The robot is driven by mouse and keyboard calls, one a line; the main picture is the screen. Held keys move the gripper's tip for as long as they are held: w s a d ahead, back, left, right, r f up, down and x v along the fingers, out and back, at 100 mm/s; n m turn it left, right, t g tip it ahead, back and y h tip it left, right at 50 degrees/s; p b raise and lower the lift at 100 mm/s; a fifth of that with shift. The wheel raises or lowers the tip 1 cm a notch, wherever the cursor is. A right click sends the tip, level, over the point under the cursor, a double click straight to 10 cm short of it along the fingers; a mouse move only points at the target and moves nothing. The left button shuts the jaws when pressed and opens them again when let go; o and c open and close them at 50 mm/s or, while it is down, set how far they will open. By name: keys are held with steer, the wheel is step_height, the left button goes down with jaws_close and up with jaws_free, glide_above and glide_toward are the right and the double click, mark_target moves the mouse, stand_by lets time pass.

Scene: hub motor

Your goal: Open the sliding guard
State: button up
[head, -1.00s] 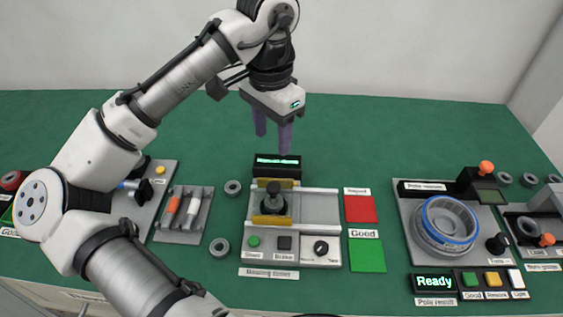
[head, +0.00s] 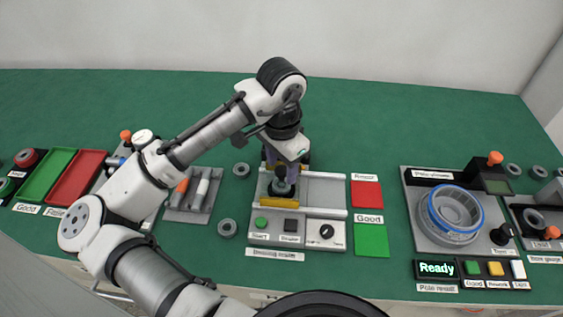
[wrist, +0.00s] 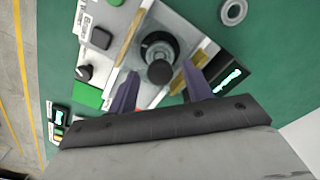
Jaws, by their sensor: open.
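The station (head: 320,190) has two pale rails running left to right. At its left end a dark upright knob (wrist: 158,70) stands between two yellow bars, one of them (wrist: 128,38) clear in the wrist view. I take this knob and its yellow-edged carriage as the sliding guard; it sits at the left end of the rails. My gripper (head: 280,175) is open above the knob and hides part of it in the head view. In the wrist view the purple fingers (wrist: 160,72) are spread on either side of the knob, with visible gaps. I cannot tell their exact height.
Start button (head: 261,222), dark button and rotary knob (head: 327,231) line the station's front. Grey rings (head: 227,227) and a holder with pens (head: 190,195) lie to its left. Red (head: 366,194) and green (head: 371,240) pads lie right. A black display (wrist: 230,78) stands behind.

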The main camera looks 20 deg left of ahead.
steer(key=shift+f, duration=0.1)
jaws_close()
steer(key=d, duration=0.2)
steer(key=w+d+p, duration=0.1)
steer(key=d, duration=0.2)
steer(key=w+d+p, duration=0.1)
steer(key=d, duration=0.2)
steer(key=shift+w+d, duration=0.15)
steer(key=shift+w, duration=0.1)
jaws_free()
step_height(320, 180, up, 14)
steer(key=shift+b, duration=0.4)
